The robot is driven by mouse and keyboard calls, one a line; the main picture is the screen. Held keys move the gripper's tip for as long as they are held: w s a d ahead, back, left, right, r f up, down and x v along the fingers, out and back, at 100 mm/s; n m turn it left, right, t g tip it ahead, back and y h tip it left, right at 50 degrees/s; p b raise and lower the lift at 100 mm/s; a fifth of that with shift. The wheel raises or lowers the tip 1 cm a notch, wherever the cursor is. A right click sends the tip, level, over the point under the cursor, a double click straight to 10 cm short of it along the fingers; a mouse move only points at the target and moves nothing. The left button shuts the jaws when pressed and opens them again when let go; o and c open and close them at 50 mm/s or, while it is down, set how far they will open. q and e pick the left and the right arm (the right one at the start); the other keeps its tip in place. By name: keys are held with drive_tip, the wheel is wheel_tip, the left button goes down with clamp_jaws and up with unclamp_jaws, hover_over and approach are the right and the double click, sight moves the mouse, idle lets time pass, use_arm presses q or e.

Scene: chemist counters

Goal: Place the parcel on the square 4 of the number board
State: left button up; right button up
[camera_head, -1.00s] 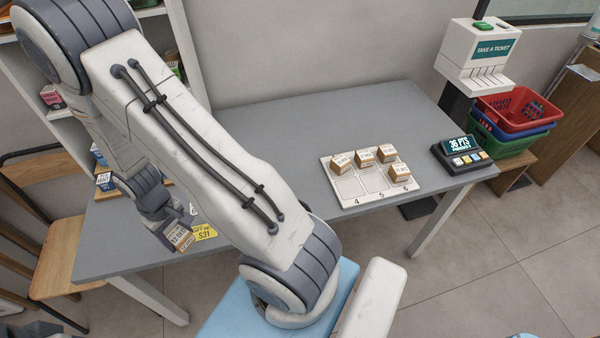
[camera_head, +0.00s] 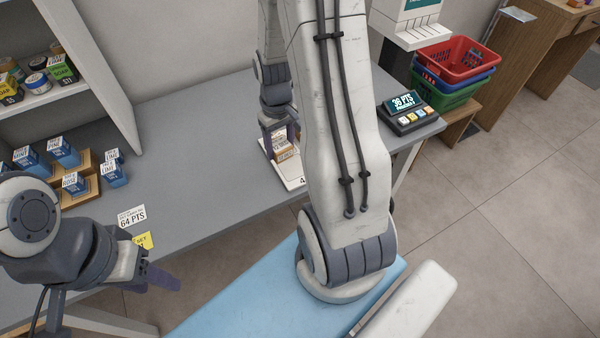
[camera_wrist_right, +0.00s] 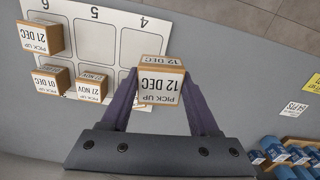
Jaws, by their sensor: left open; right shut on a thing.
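The parcel (camera_wrist_right: 160,88), a small brown box with white "PICK UP 12 DEC" labels, is between the fingers of my right gripper (camera_wrist_right: 162,80), which is shut on it. In the head view the parcel (camera_head: 286,154) is over the left part of the white number board (camera_head: 293,181); my forearm hides most of the board. In the wrist view, the bare square 4 (camera_wrist_right: 131,46) lies just beyond the parcel, beside the bare square 5. I cannot tell the parcel's height above the board. My left gripper (camera_head: 158,277) is open and empty at the lower left.
Other parcels stand on the board: one on square 6 (camera_wrist_right: 40,38), two in the row nearer my wrist (camera_wrist_right: 52,80). A points display (camera_head: 408,112) stands at the table's right. Blue boxes on wooden steps (camera_head: 75,185) and a price tag (camera_head: 132,216) are at left.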

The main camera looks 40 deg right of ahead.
drive_tip(key=s+d+r+m+b, duration=0.1)
drive_tip(key=s+d+r+b, duration=0.25)
drive_tip(key=s+d, duration=0.6)
hover_over(293, 167)
wheel_tip(293, 167, down, 8)
drive_tip(key=shift+s+d+r, duration=0.1)
drive_tip(key=shift+r, duration=0.15)
drive_tip(key=shift+f, duration=0.2)
wheel_tip(293, 167, down, 4)
drive_tip(key=shift+r, duration=0.1)
use_arm(q)
wheel_tip(293, 167, down, 5)
drive_tip(key=shift+r, duration=0.15)
use_arm(e)
drive_tip(key=o, duration=1.4)
drive_tip(key=shift+o, duration=0.2)
